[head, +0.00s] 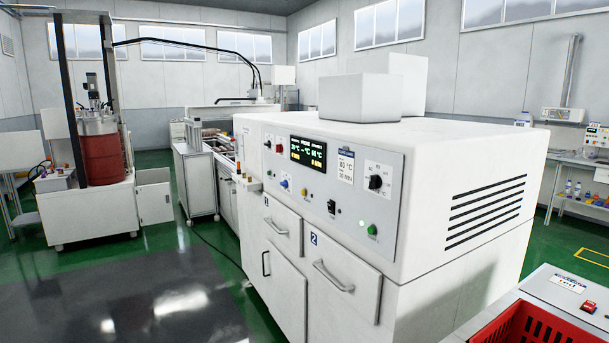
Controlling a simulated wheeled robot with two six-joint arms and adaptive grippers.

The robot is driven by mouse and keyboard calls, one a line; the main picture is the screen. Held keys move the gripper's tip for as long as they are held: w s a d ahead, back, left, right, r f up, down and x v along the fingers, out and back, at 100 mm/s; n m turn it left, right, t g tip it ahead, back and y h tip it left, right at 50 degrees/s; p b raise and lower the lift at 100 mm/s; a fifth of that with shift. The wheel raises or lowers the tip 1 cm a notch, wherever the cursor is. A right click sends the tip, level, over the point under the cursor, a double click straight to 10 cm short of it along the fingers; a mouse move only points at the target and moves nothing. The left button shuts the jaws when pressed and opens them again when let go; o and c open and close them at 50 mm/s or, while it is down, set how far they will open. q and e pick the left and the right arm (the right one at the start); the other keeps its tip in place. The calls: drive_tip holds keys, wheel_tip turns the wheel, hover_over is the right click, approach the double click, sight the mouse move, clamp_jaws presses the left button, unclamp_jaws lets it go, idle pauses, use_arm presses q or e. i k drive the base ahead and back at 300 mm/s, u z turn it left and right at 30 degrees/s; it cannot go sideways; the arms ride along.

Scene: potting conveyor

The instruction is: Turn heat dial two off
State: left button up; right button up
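A white oven-like machine (345,165) stands in the middle of the head view with a grey control panel (345,215) on its front. A black dial (376,182) on a white plate sits at the panel's right, above the drawer marked 2. A smaller black knob (267,144) is at the panel's far left, near a red button (280,147). The dial labels and pointer positions are too small to read, so I cannot tell which is heat dial two. A lit display (308,153) shows green and yellow readings. Neither of my grippers is in view.
The panel also has a blue knob (284,184), a yellow button (304,192), a black switch (331,207) and a green button (372,229). Handled drawers lie below. A red crate (525,325) stands at the lower right. Open floor (120,300) lies at the left.

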sight(375, 181)
drive_tip(key=k, duration=0.5)
drive_tip(key=u, duration=0.05)
drive_tip(key=i, duration=1.15)
drive_tip(key=z, duration=0.95)
